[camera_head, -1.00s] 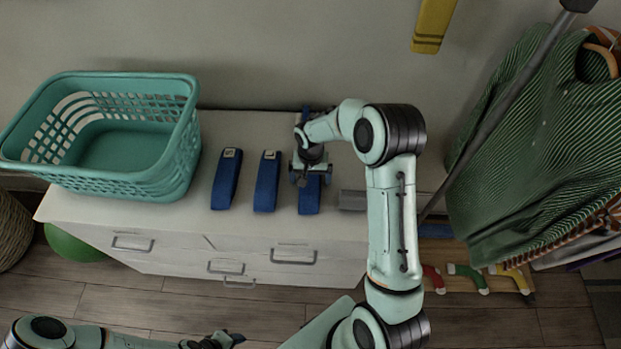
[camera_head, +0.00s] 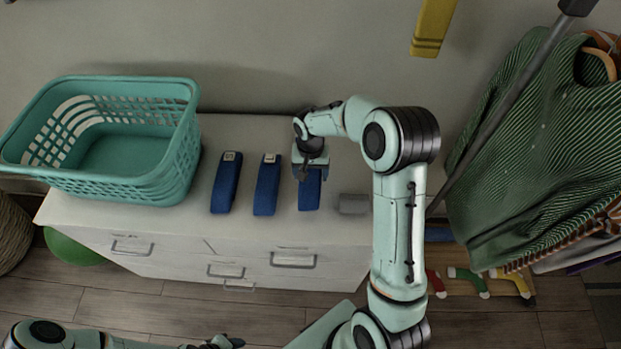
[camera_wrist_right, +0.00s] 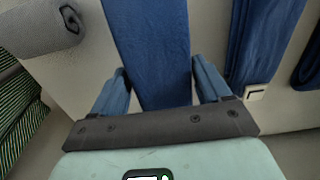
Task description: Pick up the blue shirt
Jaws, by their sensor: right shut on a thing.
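Three narrow folded blue cloth pieces lie side by side on the white dresser: a left one (camera_head: 226,183), a middle one (camera_head: 267,186) and a right one (camera_head: 310,191). The right one is the blue shirt at my right gripper (camera_head: 310,174). In the right wrist view this blue shirt (camera_wrist_right: 150,40) runs between the two fingers of my right gripper (camera_wrist_right: 164,88), which is shut on it. The gripper hides the shirt's far part in the head view. My left gripper (camera_head: 228,342) is at the bottom edge, away from the dresser; its jaws are unclear.
A teal basket (camera_head: 120,187) stands on the dresser (camera_head: 180,225) at the left. A grey rolled cloth (camera_head: 353,204) lies just right of the held shirt. A green striped shirt (camera_head: 540,160) hangs at the right, with a slanting grey pole (camera_head: 505,105) before it.

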